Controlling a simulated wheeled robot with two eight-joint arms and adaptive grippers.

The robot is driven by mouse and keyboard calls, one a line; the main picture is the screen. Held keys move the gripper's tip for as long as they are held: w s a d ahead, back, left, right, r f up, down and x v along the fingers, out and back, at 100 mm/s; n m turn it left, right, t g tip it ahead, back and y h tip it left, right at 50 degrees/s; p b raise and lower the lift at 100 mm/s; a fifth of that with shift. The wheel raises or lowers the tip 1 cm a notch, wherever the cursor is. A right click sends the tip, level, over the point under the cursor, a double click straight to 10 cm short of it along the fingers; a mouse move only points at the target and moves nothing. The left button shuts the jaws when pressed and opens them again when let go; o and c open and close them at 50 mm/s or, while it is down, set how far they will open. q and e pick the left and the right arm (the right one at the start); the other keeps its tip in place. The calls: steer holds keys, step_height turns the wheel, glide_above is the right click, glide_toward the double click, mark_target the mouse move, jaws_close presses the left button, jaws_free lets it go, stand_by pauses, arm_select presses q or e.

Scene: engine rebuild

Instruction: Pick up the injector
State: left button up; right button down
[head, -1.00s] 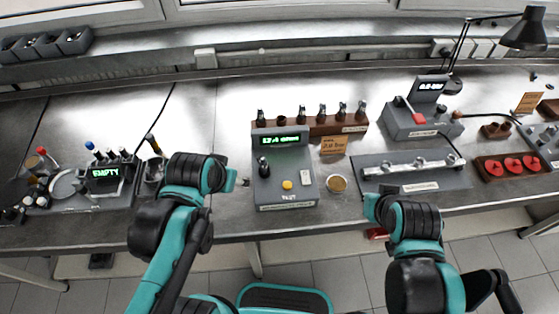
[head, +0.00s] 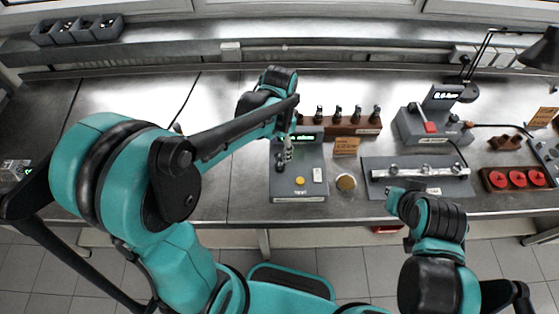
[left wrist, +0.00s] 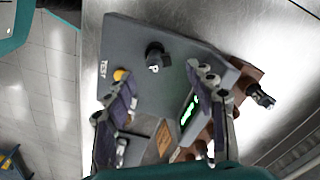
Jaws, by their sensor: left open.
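A black injector (head: 279,163) stands upright in the grey test station (head: 312,185), left of its yellow button. The same injector (left wrist: 154,57) shows in the left wrist view, beyond my left fingertips. Several more injectors (head: 339,113) stand in a brown rack (head: 345,129) behind the station; one rack injector (left wrist: 262,97) shows in the left wrist view. My left gripper (head: 285,150) is above the station close to the standing injector, partly hiding it. In the left wrist view its fingers (left wrist: 162,78) are apart with nothing between the tips. My right arm's end (head: 396,203) is at the bench front; its fingers are not distinguishable.
A display unit (head: 421,120) stands behind. Bare bench (head: 225,195) lies left of the station.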

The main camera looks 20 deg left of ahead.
mark_target(279, 155)
arm_select(q)
step_height(279, 155, down, 4)
steer(key=shift+s+b, duration=0.15)
steer(key=shift+b, duration=0.3)
jaws_close()
steer(key=shift+r, duration=0.15)
step_height(279, 155, up, 4)
steer(key=shift+r+p, duration=0.25)
steer(key=shift+p, duration=0.5)
steer(key=w+d+r, duration=0.2)
steer(key=d+r, duration=0.1)
steer(key=d, duration=0.2)
steer(key=w+d+r+p, duration=0.1)
steer(key=w+d+r, duration=0.1)
steer(key=d, duration=0.3)
steer(key=shift+w+d+r, duration=0.25)
steer(key=shift+d+r, duration=0.1)
steer(key=shift+r, duration=0.3)
